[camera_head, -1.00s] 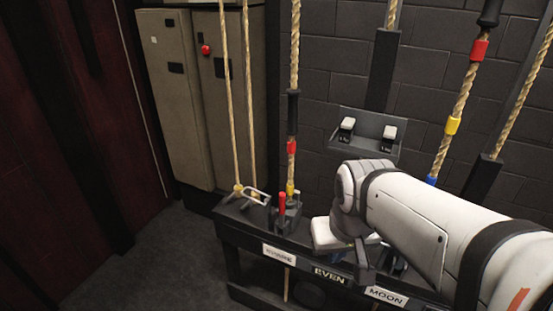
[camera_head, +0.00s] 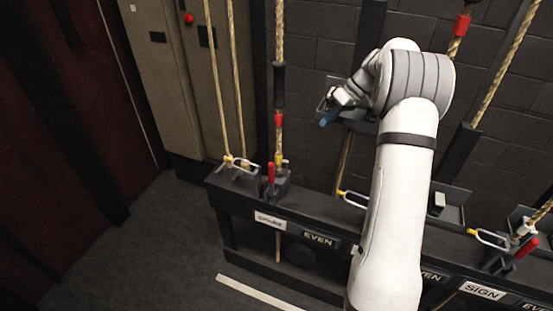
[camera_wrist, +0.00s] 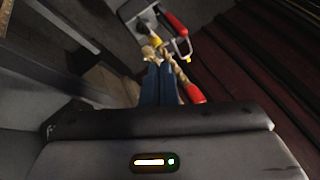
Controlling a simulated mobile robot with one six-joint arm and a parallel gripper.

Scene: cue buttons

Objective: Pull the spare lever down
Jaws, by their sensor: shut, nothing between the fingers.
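The spare lever (camera_head: 271,174) has a red handle and stands upright on the dark rail, above a blurred white label (camera_head: 270,219) that seems to read SPARE. The lever also shows near the top of the wrist view (camera_wrist: 176,24), beside a rope with a yellow band. My gripper (camera_head: 328,119) has blue fingertips and is shut and empty. It is above and to the right of the lever in the head view, apart from it. In the wrist view my fingertips (camera_wrist: 159,70) point towards the lever's base and overlap part of the rope there.
A rope (camera_head: 279,105) with black, red and yellow bands rises behind the lever. A metal loop (camera_head: 243,165) with more ropes is to its left. The EVEN label (camera_head: 319,239) is to its right. Another red lever (camera_head: 526,247) stands at far right. Grey floor lies in front.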

